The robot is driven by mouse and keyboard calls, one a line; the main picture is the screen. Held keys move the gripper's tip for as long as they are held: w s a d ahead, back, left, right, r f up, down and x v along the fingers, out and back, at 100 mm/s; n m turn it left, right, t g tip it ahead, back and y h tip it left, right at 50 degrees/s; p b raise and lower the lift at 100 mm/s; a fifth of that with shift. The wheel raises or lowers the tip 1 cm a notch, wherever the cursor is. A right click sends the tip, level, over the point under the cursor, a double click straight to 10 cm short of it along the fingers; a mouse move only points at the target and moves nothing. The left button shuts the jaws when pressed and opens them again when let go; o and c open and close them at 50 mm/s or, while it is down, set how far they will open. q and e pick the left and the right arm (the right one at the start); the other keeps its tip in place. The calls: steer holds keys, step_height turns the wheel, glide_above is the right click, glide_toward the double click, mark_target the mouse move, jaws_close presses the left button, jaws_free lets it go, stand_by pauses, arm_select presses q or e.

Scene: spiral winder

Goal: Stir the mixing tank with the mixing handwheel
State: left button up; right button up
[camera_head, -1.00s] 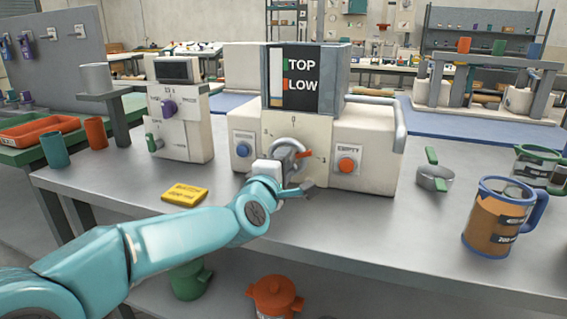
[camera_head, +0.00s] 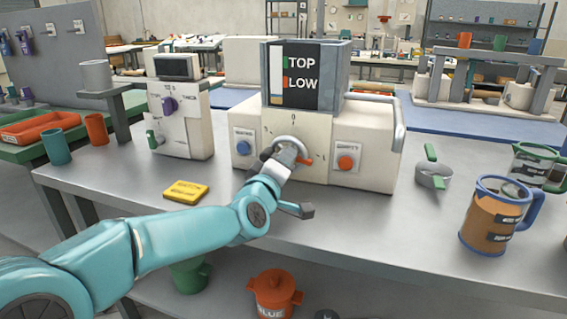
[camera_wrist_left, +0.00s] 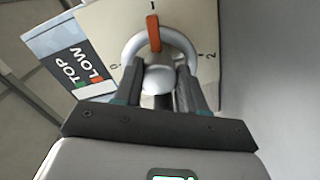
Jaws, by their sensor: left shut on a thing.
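The mixing handwheel, a silver ring with an orange pointer, is on the front of the cream mixing tank machine (camera_head: 310,128). It shows in the head view (camera_head: 294,143) and close up in the left wrist view (camera_wrist_left: 183,42). The pointer (camera_wrist_left: 153,33) is near the 1 mark of the dial in the wrist view. My left gripper (camera_wrist_left: 162,78) is shut on the handwheel, its two fingers either side of the rounded silver grip on the rim. In the head view the gripper (camera_head: 280,158) partly hides the wheel. My right gripper is not in view.
A blue button (camera_head: 242,147) and an orange button (camera_head: 345,162) flank the wheel. The TOP/LOW gauge (camera_head: 295,75) stands above.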

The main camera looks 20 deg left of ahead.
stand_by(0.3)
arm_select(q)
steer(key=o, duration=1.1)
steer(key=shift+c, duration=0.2)
steer(key=shift+s, duration=0.1)
steer(key=s+p, duration=0.1)
steer(key=s, duration=1.5)
steer(key=shift+a, duration=0.25)
